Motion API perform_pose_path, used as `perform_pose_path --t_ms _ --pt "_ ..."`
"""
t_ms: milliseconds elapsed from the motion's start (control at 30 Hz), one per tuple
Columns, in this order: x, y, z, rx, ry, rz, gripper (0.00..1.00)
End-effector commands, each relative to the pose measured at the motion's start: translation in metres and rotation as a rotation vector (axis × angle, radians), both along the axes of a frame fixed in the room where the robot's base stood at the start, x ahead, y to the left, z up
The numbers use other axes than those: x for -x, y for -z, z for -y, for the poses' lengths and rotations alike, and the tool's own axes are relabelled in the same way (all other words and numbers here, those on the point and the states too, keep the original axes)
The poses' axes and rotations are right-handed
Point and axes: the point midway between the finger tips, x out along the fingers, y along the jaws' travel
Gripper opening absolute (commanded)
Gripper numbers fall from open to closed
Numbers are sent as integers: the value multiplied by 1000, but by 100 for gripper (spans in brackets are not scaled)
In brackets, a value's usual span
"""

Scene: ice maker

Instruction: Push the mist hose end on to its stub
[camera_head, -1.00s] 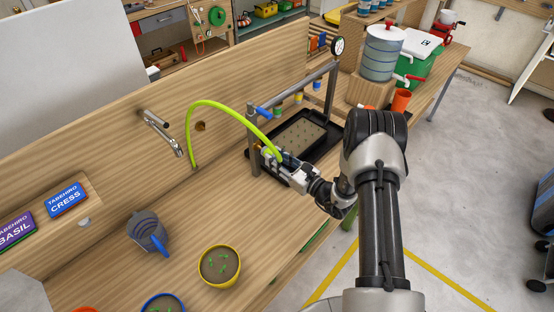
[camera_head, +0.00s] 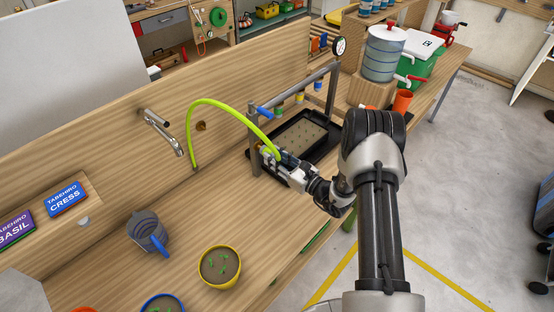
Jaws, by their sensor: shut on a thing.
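The mist hose (camera_head: 219,103) is bright yellow-green. It rises from the bench near the back board and arches over to the right, down to my gripper (camera_head: 272,156). My gripper is shut on the hose end, which is mostly hidden by the fingers. It is beside the near left post of the grey metal frame (camera_head: 255,140), in front of the black tray.
A black tray (camera_head: 332,150) with a brown seed bed stands under the frame. A blue lever (camera_head: 262,112) is on the frame. A tap (camera_head: 165,135), a grey jug (camera_head: 147,232) and a yellow pot (camera_head: 238,283) are to the left. The bench between them is clear.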

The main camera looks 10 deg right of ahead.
Motion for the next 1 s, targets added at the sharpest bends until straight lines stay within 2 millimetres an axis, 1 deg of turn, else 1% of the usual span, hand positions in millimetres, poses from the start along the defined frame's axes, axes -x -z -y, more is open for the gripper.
perform_pose_path --t_ms 900,933,1000 --pt "-17 -1 -12 0 0 2 0" --pt "-17 -1 -12 0 0 1 26" --pt "-17 -1 -12 0 0 2 31"
